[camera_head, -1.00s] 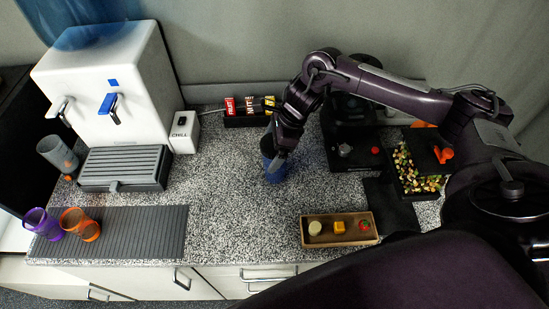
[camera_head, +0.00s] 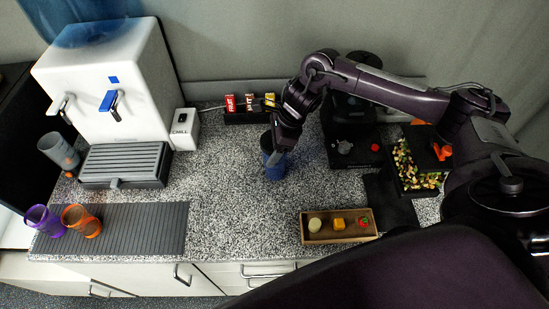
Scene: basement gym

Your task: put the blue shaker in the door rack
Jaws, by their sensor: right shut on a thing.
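The blue shaker (camera_head: 275,171) stands upright on the speckled counter, near the middle of the camera_head view, with a dark upper part. My right gripper (camera_head: 274,156) reaches down to it from the upper right and is shut on it, covering part of its top and side. The shaker's base is at or very near the counter; any small gap cannot be told. My left gripper is not in view. No door rack can be made out.
A white water dispenser (camera_head: 105,85) with a grey drip tray (camera_head: 125,165) stands at left. Purple (camera_head: 45,221) and orange (camera_head: 82,221) cups are on a ribbed mat (camera_head: 140,232). A wooden tray (camera_head: 340,238) lies front right. A chopped-food bin (camera_head: 415,175) is at right.

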